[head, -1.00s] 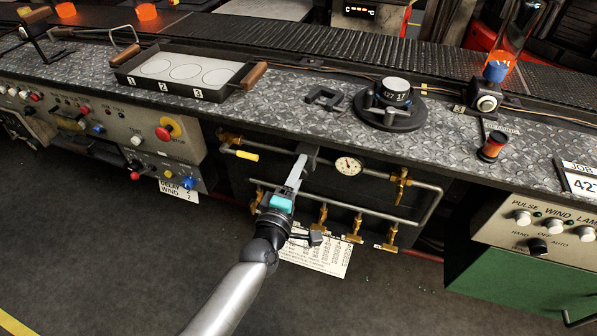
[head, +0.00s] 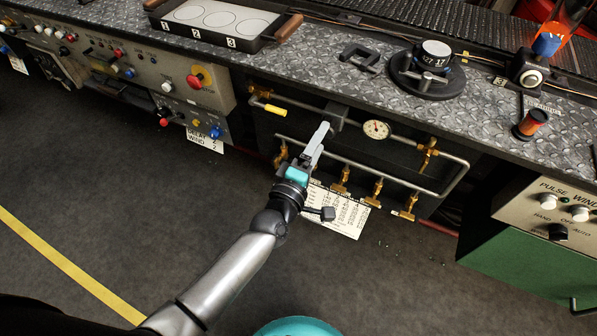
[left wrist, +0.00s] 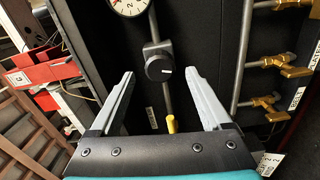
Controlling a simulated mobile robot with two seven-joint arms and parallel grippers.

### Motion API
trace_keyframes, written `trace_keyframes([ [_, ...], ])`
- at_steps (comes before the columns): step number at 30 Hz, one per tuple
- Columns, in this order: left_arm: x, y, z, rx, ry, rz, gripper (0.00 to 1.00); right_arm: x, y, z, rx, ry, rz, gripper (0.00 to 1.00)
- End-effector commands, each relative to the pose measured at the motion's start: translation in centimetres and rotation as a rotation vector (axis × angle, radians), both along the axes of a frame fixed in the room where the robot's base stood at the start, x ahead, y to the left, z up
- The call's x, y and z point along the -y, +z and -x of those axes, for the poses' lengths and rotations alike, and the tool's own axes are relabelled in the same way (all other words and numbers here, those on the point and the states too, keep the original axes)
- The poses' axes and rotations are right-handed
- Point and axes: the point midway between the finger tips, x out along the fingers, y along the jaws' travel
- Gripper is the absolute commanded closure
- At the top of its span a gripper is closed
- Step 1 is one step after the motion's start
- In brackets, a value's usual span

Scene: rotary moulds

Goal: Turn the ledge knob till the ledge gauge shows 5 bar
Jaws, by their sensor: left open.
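The ledge knob (left wrist: 160,67) is round and black with a white mark, mounted on a grey block on a pipe. In the left wrist view it lies between my left gripper's (left wrist: 161,74) open fingers, with a gap visible on each side. I cannot tell how far in front of it the fingertips are. In the head view the left gripper (head: 322,132) is at the grey block (head: 338,115) under the ledge and hides the knob. The round white ledge gauge (head: 376,129) is right of it; its reading is too small to tell. The gauge (left wrist: 128,4) is cut off in the wrist view. My right gripper is out of view.
A yellow-handled valve (head: 267,105) is left of the block. Several brass valves (head: 342,181) line the lower pipe, with a printed sheet (head: 345,212) beneath. The steel ledge (head: 300,65) overhangs the pipes. The floor (head: 120,180) in front is clear.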

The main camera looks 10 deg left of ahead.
Motion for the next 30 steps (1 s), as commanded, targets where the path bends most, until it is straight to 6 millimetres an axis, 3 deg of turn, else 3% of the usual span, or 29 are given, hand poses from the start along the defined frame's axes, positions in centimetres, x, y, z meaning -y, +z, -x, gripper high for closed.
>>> trace_keyframes([
  [9,-2.1,0.1,6.7,-0.004,-0.003,-0.002,0.19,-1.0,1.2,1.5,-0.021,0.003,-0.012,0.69],
  [15,-3.0,0.0,9.6,-0.002,-0.003,0.000,0.19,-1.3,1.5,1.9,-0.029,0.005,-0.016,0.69],
  [21,-3.4,0.1,10.6,0.000,-0.002,0.001,0.19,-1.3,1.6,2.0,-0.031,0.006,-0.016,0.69],
  [30,-3.4,0.1,10.7,0.001,-0.001,0.001,0.19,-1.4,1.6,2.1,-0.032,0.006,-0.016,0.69],
])
